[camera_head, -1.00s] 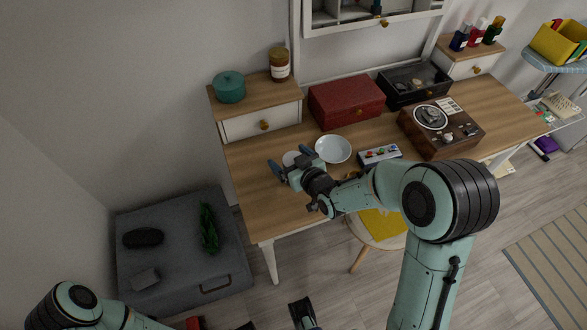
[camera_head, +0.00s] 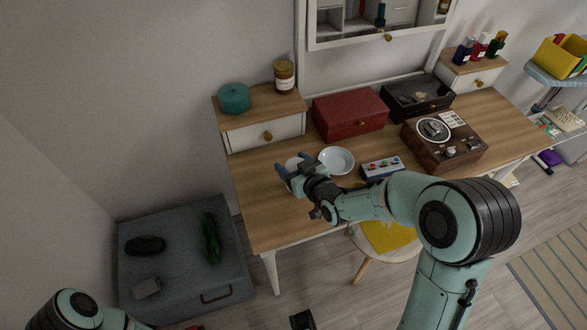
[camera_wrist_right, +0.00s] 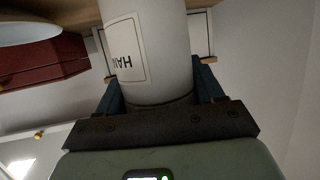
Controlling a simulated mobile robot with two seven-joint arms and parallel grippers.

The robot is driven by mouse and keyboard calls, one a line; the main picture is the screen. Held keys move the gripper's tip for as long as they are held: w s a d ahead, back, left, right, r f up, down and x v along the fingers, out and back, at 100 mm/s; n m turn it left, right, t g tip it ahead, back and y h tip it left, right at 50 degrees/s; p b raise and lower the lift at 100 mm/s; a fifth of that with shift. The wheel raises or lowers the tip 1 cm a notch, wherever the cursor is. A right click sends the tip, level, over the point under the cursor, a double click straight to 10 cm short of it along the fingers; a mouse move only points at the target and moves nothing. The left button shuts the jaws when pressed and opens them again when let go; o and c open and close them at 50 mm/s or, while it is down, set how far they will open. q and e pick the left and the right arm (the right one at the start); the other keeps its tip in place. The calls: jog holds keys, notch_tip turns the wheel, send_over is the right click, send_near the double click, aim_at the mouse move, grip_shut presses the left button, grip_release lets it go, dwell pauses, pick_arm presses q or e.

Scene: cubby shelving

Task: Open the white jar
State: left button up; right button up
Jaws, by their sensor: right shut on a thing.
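The white jar (camera_head: 292,163) is near the left end of the wooden desk, left of a white bowl. In the head view my right gripper (camera_head: 296,166) covers much of it. In the right wrist view the jar (camera_wrist_right: 155,45) fills the middle, with a dark-lettered label. My right gripper (camera_wrist_right: 160,95) is shut on it, one finger on each side. The lid is hard to make out, and I cannot tell whether the jar touches the desk. Part of my left arm shows at the lower left; its gripper is not clearly in view.
The white bowl (camera_head: 336,160) stands close right of the jar. Behind are a red box (camera_head: 349,114) and a small drawer unit (camera_head: 265,132) carrying a teal pot (camera_head: 234,98) and a brown jar (camera_head: 284,77). A button box (camera_head: 382,167) lies further right. The desk's front-left is bare.

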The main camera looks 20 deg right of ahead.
notch_tip(320, 180, up, 18)
jog(key=p, duration=0.5)
jog(key=shift+f, duration=0.15)
jog(key=o, duration=0.7)
jog(key=c, duration=0.8)
jog(key=a+f+p, duration=0.1)
jog(key=f, duration=0.4)
jog(key=a+f+m+h+p, duration=0.1)
jog(key=f+p, duration=0.1)
jog(key=f, duration=0.3)
jog(key=a+f+h+p, duration=0.1)
jog(key=f, duration=0.4)
jog(key=shift+f+m, duration=0.15)
jog(key=shift+m, duration=0.15)
